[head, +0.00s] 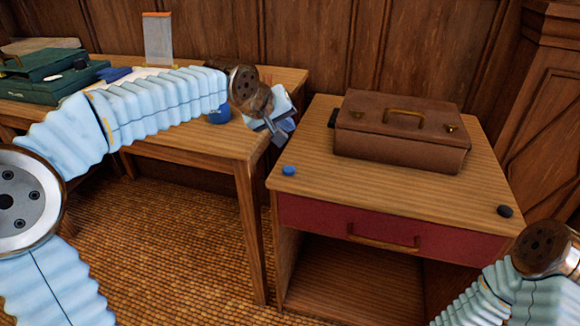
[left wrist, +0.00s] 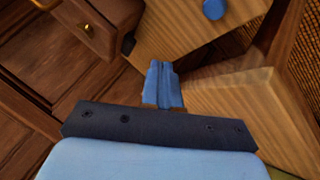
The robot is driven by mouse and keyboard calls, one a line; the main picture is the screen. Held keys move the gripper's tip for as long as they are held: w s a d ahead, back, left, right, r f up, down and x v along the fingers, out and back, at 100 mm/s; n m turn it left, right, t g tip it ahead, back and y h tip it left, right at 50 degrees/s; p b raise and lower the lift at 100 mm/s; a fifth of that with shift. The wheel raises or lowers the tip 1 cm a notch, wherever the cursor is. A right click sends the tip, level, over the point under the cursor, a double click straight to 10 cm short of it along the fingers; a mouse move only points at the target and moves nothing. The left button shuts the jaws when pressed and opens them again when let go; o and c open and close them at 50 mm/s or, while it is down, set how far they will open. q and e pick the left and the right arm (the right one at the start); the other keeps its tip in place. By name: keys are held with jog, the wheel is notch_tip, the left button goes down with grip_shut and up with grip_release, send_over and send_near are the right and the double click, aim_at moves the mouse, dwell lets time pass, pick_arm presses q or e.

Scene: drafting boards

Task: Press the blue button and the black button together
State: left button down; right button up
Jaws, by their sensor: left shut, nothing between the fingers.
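The blue button (head: 288,170) sits on the left front corner of the small wooden cabinet. It also shows at the top of the left wrist view (left wrist: 213,9). The black button (head: 505,211) sits at the cabinet's right front corner. My left gripper (head: 280,137) is shut and empty, above and a little behind the blue button in the head view, apart from it. Its closed fingers show in the left wrist view (left wrist: 163,85). My right arm comes in at the lower right near the black button, but its gripper is out of the picture.
A brown leather case (head: 400,130) stands on the cabinet top (head: 345,185). The cabinet has a red drawer (head: 395,232) with a handle. A desk (head: 190,142) stands at the left, with green boxes (head: 50,75) and a small blue round object (head: 219,116).

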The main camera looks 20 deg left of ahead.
pick_arm(q)
jog(key=shift+f, duration=0.1)
jog(key=b, duration=0.5)
send_over(286, 170)
notch_tip(286, 170, down, 8)
jog(key=shift+r, duration=0.25)
jog(key=shift+f+b, duration=0.65)
jog(key=shift+b, duration=0.05)
pick_arm(e)
notch_tip(286, 170, down, 6)
jog(key=shift+d+f, duration=0.25)
jog(key=shift+d, duration=0.15)
jog(key=shift+w, duration=0.1)
pick_arm(q)
jog(key=shift+f+b, duration=0.35)
jog(key=shift+b, duration=0.1)
pick_arm(e)
jog(key=shift+f, duration=0.4)
